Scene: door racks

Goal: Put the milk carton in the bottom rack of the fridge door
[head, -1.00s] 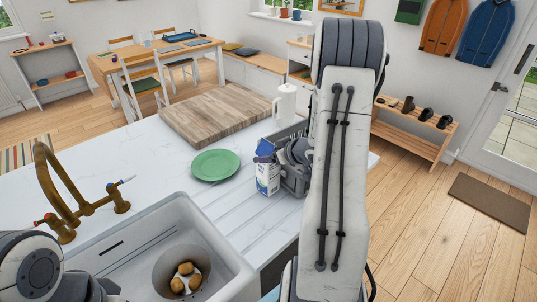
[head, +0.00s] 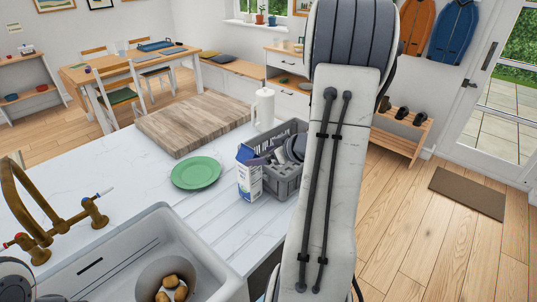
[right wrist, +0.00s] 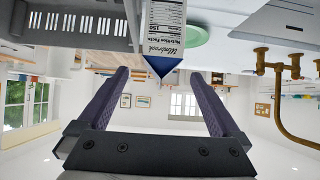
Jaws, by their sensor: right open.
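The milk carton (head: 249,175), white with a blue top, stands upright on the white counter beside the grey dish rack. In the right wrist view, which is upside down, the carton (right wrist: 165,28) shows its nutrition label and blue top. My right gripper (right wrist: 156,73) is open and empty, with the carton ahead between its two fingers and apart from them. In the head view my right arm fills the middle right and hides its gripper. My left gripper is out of view. No fridge or door rack shows in any view.
The grey dish rack (head: 285,180) with dishes stands right beside the carton. A green plate (head: 195,174) lies to its left, and a wooden board (head: 195,120) and white jug (head: 264,108) are behind. A sink (head: 215,288) and brass tap (head: 25,205) are at front left.

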